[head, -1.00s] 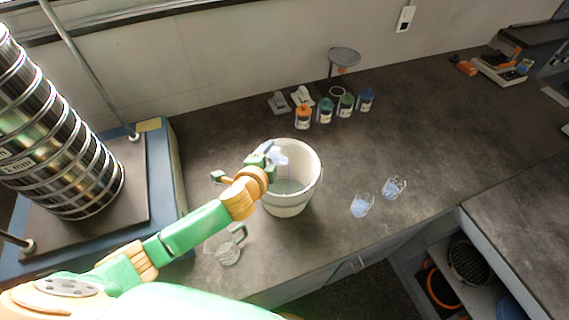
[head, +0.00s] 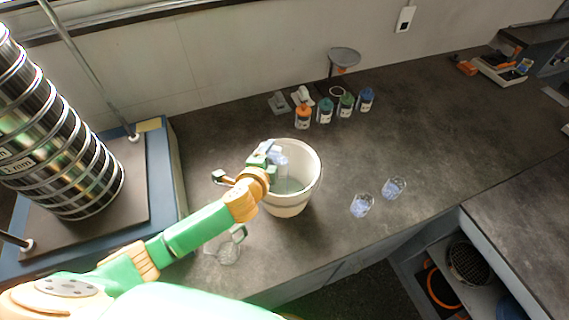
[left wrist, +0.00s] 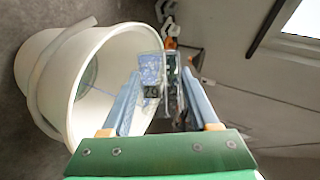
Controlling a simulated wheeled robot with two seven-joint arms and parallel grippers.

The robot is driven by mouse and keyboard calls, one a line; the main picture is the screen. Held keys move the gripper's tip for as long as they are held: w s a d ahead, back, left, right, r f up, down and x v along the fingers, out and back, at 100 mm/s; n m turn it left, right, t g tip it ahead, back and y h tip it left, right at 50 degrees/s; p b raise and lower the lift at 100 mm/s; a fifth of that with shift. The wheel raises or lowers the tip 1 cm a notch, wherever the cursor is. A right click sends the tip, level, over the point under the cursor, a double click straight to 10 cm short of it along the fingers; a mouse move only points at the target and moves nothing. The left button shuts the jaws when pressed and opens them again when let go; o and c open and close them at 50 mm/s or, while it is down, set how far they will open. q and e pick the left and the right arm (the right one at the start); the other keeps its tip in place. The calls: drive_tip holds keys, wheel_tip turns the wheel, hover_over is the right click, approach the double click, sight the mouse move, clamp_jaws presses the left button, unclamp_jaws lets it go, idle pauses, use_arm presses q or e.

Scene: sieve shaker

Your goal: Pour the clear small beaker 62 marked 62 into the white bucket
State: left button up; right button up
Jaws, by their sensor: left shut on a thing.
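The white bucket (head: 291,203) stands on the dark counter, with some pale greenish liquid visible low inside. My left gripper (head: 270,154) is over the bucket's left rim, shut on a small clear beaker (head: 281,158). In the left wrist view the clear beaker (left wrist: 152,70) sits between the fingertips of my left gripper (left wrist: 158,92), beside the mouth of the bucket (left wrist: 70,85). The beaker looks tilted over the opening. I cannot read its marking. My right gripper is not in view.
Two clear beakers (head: 361,205) (head: 394,188) stand right of the bucket. A clear jug (head: 230,250) is at the front left. Several small bottles (head: 325,111) stand behind. A sieve stack (head: 62,150) rises at left.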

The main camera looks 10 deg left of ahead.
use_arm(q)
drive_tip(key=shift+r+m+t+y, duration=0.3)
drive_tip(key=shift+m, duration=0.2)
idle(1.6)
drive_tip(key=shift+d+r+m+t+y, duration=0.15)
drive_tip(key=shift+r+m+t+y, duration=0.15)
drive_tip(key=shift+m+y, duration=0.15)
idle(1.6)
